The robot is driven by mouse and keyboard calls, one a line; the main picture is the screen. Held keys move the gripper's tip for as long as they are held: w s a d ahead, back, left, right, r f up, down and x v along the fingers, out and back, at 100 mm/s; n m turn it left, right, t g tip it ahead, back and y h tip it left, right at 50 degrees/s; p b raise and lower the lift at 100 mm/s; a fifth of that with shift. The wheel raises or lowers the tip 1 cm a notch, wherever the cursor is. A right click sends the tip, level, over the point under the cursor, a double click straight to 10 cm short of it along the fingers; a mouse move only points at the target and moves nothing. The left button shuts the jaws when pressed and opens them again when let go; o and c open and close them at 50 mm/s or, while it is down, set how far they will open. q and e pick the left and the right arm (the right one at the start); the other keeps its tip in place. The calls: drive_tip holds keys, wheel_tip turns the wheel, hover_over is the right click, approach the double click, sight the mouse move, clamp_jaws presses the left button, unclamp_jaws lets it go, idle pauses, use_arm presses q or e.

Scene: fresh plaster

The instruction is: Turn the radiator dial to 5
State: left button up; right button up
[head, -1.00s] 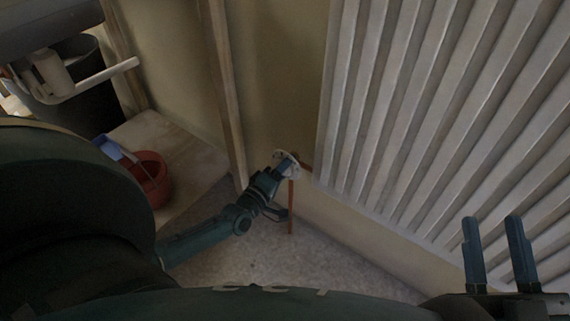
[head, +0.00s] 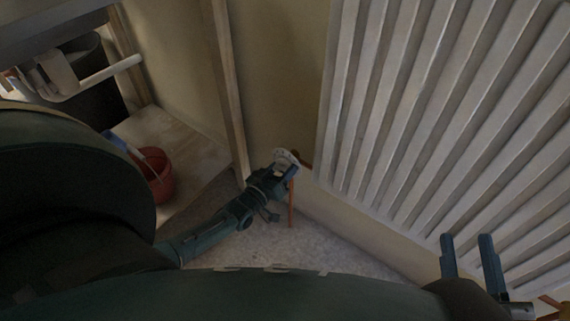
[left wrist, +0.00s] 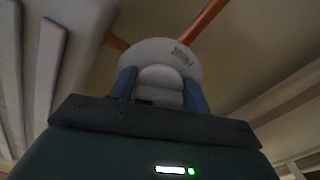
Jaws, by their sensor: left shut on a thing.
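The white round radiator dial (head: 287,156) sits low on the wall by the radiator's left end, on copper-coloured pipework. In the left wrist view the dial (left wrist: 166,50) shows dark marks on its rim, too small and dim to read. My left gripper (head: 282,171) is at the dial, shut on its raised white grip; in the left wrist view its blue fingers (left wrist: 159,88) stand on both sides of that grip. Which number is set cannot be told. My right gripper (head: 467,241) is open and empty, in front of the radiator's lower right part.
The ribbed white radiator (head: 425,110) fills the right side. A wooden post (head: 228,95) stands left of the dial. A red bucket (head: 159,178) sits on a board at left, below a dark bin (head: 92,88). Speckled floor shows below the dial.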

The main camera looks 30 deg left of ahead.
use_arm(q)
drive_tip(key=shift+m, duration=1)
drive_tip(key=o, duration=0.9)
